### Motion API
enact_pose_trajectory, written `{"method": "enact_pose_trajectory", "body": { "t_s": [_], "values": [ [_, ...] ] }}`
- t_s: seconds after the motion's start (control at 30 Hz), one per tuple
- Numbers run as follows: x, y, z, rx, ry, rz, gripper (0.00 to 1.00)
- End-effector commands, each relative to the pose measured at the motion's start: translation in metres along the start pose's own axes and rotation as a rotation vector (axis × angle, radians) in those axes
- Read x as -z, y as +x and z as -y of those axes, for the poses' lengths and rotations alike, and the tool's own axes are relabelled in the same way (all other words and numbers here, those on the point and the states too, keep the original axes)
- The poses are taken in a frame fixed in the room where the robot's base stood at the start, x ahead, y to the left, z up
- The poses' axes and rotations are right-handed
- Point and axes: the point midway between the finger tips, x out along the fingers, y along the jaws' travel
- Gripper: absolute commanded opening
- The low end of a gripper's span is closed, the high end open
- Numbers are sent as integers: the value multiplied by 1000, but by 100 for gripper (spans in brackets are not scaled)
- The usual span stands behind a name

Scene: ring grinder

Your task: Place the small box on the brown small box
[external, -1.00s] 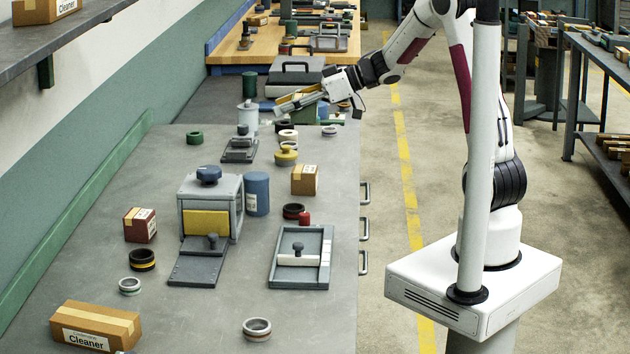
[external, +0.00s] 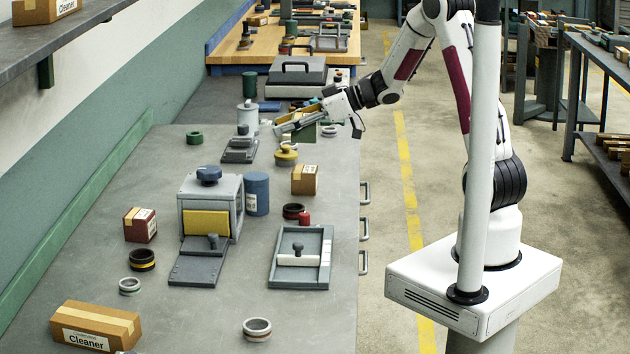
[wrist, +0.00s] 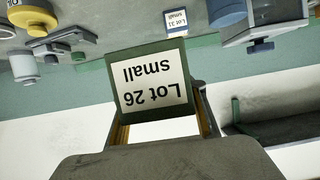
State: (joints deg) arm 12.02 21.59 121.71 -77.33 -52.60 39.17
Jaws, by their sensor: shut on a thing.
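My gripper (external: 297,124) is over the far right part of the grey bench, shut on a small green box (external: 303,135). In the wrist view the held green box (wrist: 151,83) shows a white label reading "Lot 26 small", upside down in the picture. The brown small box (external: 305,180) stands on the bench nearer the camera than my gripper, well apart from it. Its top looks clear. I cannot make it out in the wrist view.
A red small box (external: 140,225) stands at the left. A grey grinder housing (external: 210,203), a blue canister (external: 257,194) and a grey tray (external: 301,257) surround the brown box's area. A yellow-topped part (external: 286,154) and several rings lie nearby. The front middle is mostly bare.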

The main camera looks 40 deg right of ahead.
Motion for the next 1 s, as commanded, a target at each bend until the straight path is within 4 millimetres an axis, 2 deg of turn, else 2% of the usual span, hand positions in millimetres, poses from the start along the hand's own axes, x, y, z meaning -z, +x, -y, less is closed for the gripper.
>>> {"method": "enact_pose_trajectory", "body": {
  "t_s": [0.1, 0.3, 0.77, 1.0],
  "values": [
    [-16, 6, 0, 1, 4, 1, 7],
    [-32, 14, 0, 0, 2, 0, 7],
    [-36, 15, 0, 0, 0, -1, 7],
    [-53, 22, 0, 0, 3, 1, 7]
  ]
}}
